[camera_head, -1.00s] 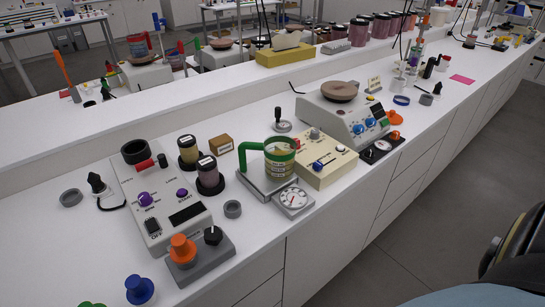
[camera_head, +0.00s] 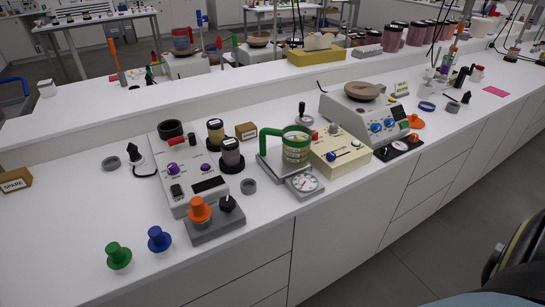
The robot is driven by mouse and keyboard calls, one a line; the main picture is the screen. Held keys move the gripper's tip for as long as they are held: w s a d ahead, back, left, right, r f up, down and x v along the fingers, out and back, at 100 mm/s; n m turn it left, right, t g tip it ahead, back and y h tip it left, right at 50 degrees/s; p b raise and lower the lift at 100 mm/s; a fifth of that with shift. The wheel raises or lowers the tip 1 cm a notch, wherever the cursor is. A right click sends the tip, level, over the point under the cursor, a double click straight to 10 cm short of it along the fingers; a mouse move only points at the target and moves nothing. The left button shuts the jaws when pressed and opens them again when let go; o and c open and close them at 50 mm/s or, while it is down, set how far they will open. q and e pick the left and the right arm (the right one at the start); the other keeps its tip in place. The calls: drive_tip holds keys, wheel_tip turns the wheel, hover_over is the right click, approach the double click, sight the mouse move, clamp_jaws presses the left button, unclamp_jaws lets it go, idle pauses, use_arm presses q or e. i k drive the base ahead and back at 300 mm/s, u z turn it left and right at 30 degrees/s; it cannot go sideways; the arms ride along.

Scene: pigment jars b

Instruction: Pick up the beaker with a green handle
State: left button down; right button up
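The beaker (camera_head: 296,151) with a green rim and green handle (camera_head: 268,138) stands upright on a grey scale plate (camera_head: 268,169) near the middle of the bench. Its handle points left. It looks partly filled with something yellowish, and it carries a label. A small dial gauge (camera_head: 304,184) sits in front of it. Neither of my grippers is in view. A dark rounded part and a blue-grey surface show at the lower right, and I cannot tell what they are.
A grey instrument box (camera_head: 186,184) and two dark jars (camera_head: 231,154) stand left of the beaker. A cream box (camera_head: 340,155) is close on its right. Green (camera_head: 119,255) and blue (camera_head: 158,238) knobs stand at the front left.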

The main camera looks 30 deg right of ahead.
sight(296, 137)
drive_tip(key=u, duration=0.4)
drive_tip(key=k, duration=0.9)
drive_tip(key=z, duration=0.45)
drive_tip(key=i, duration=0.75)
drive_tip(key=z, duration=0.3)
